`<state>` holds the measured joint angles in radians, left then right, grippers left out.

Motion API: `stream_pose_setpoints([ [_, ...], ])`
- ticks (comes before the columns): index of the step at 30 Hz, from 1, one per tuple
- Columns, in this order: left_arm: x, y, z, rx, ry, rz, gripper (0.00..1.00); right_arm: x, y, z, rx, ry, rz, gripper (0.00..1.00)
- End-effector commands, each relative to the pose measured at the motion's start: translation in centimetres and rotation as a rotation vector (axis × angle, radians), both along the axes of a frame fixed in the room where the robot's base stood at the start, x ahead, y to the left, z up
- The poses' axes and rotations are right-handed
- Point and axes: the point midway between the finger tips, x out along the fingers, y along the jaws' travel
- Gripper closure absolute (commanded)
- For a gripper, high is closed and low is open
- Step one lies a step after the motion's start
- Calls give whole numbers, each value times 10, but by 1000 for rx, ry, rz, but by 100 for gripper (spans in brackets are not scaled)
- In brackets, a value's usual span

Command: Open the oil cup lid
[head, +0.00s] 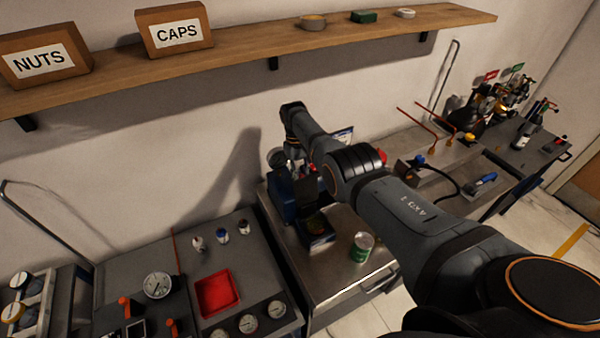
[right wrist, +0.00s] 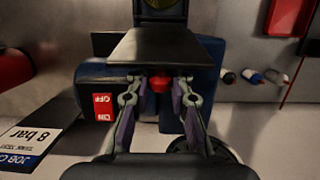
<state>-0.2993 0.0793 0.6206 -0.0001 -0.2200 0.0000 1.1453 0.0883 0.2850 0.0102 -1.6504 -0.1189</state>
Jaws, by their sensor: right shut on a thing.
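A blue machine (right wrist: 90,75) with a red ON/OFF label (right wrist: 104,104) fills the middle of the right wrist view. In the head view the blue machine (head: 284,200) stands on the metal bench, partly behind my right arm. A red knob (right wrist: 161,84) shows between the fingertips of my right gripper (right wrist: 160,90), below a dark flat plate (right wrist: 165,48). My right gripper is shut on the red knob. I cannot tell clearly which part is the oil cup lid. My left gripper is not in view.
A green can (head: 361,247) stands on the metal bench near its front. A red tray (head: 217,293) and several gauges are on the left bench. A wooden shelf (head: 250,38) runs above. A job card (right wrist: 30,135) shows in the right wrist view.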

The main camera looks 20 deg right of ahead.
Motion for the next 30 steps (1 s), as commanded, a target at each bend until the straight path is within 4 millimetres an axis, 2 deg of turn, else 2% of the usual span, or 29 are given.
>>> stream_pose_setpoints([
  [7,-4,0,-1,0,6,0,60,0,1,-1,1,0,0,100],
  [8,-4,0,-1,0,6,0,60,0,1,-1,1,0,0,78],
  [13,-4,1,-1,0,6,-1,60,0,0,-1,1,0,0,56],
  [23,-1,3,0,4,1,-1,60,2,0,4,0,-2,0,56],
  [30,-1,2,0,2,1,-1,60,12,1,47,0,-3,0,56],
])
